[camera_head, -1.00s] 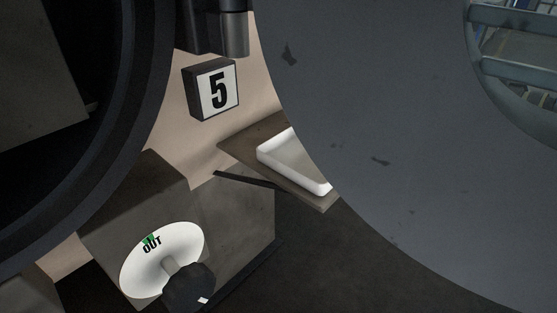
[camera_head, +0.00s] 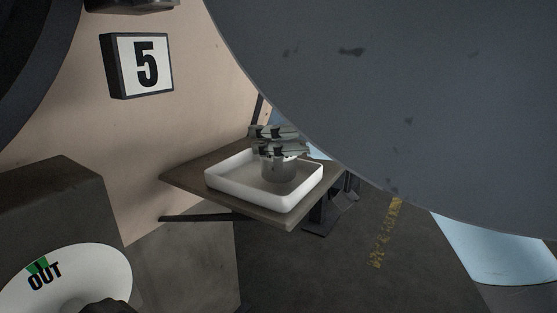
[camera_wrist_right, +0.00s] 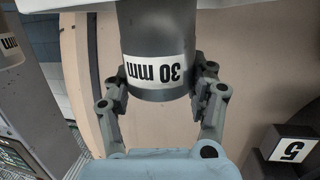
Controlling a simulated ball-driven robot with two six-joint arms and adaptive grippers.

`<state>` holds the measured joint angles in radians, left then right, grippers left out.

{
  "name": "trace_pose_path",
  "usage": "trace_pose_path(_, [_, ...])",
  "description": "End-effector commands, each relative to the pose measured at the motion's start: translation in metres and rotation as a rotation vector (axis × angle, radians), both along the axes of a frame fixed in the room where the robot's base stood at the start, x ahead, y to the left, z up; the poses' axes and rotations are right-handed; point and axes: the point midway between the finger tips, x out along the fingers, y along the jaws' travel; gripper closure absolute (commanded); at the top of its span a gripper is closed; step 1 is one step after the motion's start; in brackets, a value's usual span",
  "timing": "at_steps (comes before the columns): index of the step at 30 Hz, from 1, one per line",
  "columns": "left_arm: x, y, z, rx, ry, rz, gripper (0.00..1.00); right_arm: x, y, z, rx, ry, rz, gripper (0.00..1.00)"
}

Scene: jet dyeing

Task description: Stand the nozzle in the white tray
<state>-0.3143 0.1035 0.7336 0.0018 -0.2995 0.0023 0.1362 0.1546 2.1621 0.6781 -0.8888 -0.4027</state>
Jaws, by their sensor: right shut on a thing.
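The white tray (camera_head: 222,188) sits on a brown shelf in the middle of the head view. My right gripper (camera_head: 279,145) is above the tray and is shut on the grey nozzle (camera_head: 277,172). The nozzle looks upright, with its lower end within the tray's outline. I cannot tell whether it touches the tray floor. In the right wrist view the nozzle (camera_wrist_right: 156,40) is between the fingers, and its white label reads "30 mm" upside down. A white edge (camera_wrist_right: 70,4) shows at the top there. My left gripper is not in view.
The shelf (camera_head: 185,177) juts from the beige wall. A large grey round panel (camera_head: 400,100) covers the upper right, close to my right gripper. A "5" sign (camera_head: 140,65) is on the wall. A dial marked "OUT" (camera_head: 80,275) is lower left. Another labelled cylinder (camera_wrist_right: 10,45) shows at left in the wrist view.

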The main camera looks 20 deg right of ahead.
Motion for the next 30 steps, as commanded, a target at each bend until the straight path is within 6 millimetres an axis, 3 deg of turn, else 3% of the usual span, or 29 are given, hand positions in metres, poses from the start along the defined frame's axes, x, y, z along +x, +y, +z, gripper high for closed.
trace_pose_path(1, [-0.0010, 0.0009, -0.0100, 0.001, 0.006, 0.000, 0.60, 0.0003, -0.0001, -0.0128, 0.001, 0.000, 0.000, 0.94])
trace_pose_path(3, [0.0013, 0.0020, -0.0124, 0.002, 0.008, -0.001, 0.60, 0.0003, -0.0001, -0.0166, 0.001, 0.000, 0.000, 0.94])
trace_pose_path(16, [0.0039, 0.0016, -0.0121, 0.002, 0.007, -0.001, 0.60, 0.0000, -0.0001, -0.0174, 0.001, -0.003, -0.001, 0.94])
trace_pose_path(17, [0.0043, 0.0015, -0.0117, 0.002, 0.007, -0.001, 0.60, -0.0001, -0.0003, -0.0182, 0.000, -0.001, -0.001, 0.41])
trace_pose_path(22, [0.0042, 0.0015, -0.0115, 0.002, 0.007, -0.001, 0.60, -0.0002, -0.0002, -0.0176, 0.000, -0.001, -0.001, 0.19])
trace_pose_path(30, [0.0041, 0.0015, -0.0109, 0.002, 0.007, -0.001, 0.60, -0.0002, -0.0002, -0.0166, 0.000, -0.001, -0.001, 0.19])
